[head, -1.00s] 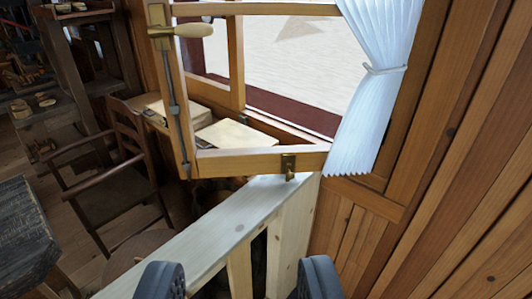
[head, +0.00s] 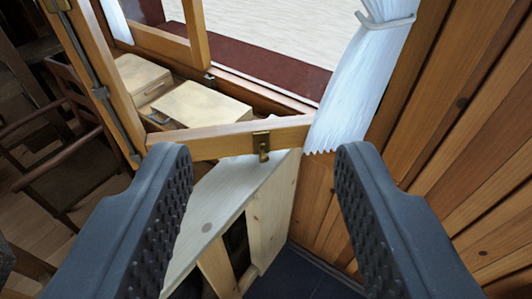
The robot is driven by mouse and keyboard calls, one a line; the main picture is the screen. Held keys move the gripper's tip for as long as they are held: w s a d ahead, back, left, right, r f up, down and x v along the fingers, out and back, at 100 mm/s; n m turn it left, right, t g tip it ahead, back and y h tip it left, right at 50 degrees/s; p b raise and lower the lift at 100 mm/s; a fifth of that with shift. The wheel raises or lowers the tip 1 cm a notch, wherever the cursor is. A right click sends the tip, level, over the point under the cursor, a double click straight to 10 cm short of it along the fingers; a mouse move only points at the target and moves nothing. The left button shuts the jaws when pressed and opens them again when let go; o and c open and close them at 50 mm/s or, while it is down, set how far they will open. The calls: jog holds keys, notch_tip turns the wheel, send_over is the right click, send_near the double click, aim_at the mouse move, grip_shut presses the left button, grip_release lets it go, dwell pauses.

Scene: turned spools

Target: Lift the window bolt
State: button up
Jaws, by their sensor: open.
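The window sash (head: 225,139) is a wooden frame standing swung open into the room. A small brass window bolt (head: 263,146) sits on its bottom rail, near the right end. A second metal fitting, a long rod (head: 101,92), runs down the left upright of the sash. My gripper (head: 258,165) is open and empty, with its two dark ribbed fingers apart at left and right of the picture. The bolt shows between and beyond the fingertips, apart from both.
A pale wooden beam (head: 215,215) lies below the sash. A white curtain (head: 358,80) hangs at the right beside the plank wall (head: 460,130). Two pale boxes (head: 200,108) are behind the sash. A dark chair (head: 65,180) stands at the left.

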aim_at(265, 161)
jog(key=w+d+f+n+p, duration=0.1)
jog(key=w+d+f, duration=0.1)
jog(key=w+f, duration=0.85)
jog(key=w+d+f+n+p, duration=0.1)
jog(key=w+d+f+p, duration=0.15)
jog(key=w+f, duration=0.75)
jog(key=w+a+f+n+t+y+p, duration=0.1)
jog(key=w+f+y, duration=0.1)
jog(key=f, duration=0.9)
jog(key=w+a+f+n+t+y+p, duration=0.1)
jog(key=w+f, duration=0.2)
jog(key=f, duration=0.8)
jog(key=shift+w+a, duration=0.4)
jog(key=shift+w, duration=1.75)
jog(key=shift+w+a, duration=0.35)
jog(key=shift+w, duration=1.85)
jog(key=shift+w+a, duration=0.4)
jog(key=shift+w, duration=1.75)
jog(key=shift+c, duration=0.4)
